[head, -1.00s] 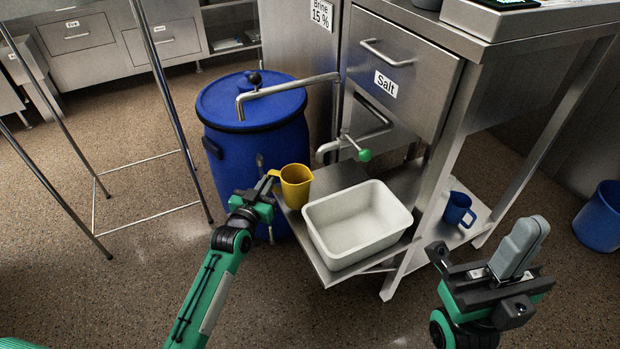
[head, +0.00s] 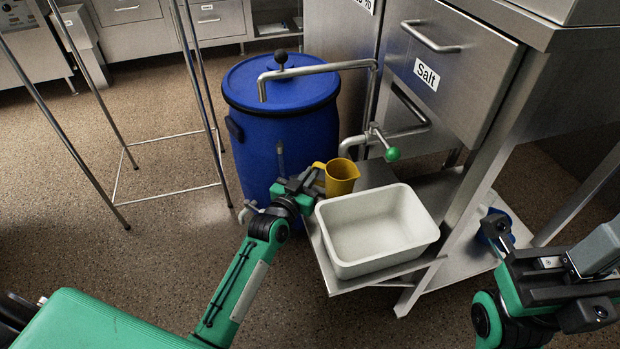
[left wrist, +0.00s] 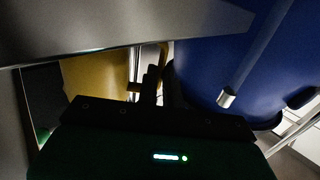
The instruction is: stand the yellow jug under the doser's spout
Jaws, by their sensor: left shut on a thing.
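The yellow jug (head: 343,180) is upright behind the back left part of the white tray. My left gripper (head: 315,180) is shut on its handle from the left. In the left wrist view the jug (left wrist: 100,85) is beside the dark fingers (left wrist: 152,85). A bent metal spout (head: 346,148) with a green-knobbed valve (head: 392,154) appears just above the jug's rim; I cannot tell if they line up in depth. The tray hides the jug's base, so contact with the shelf is unclear. My right gripper (head: 575,275) is at the lower right; its fingers are not clear.
The white tray (head: 390,255) fills much of the low metal shelf (head: 318,240). A blue barrel (head: 262,150) with a pipe over its lid stands left of the jug. A blue mug (head: 497,224) is partly hidden by my right arm. The Salt drawer (head: 455,70) overhangs behind.

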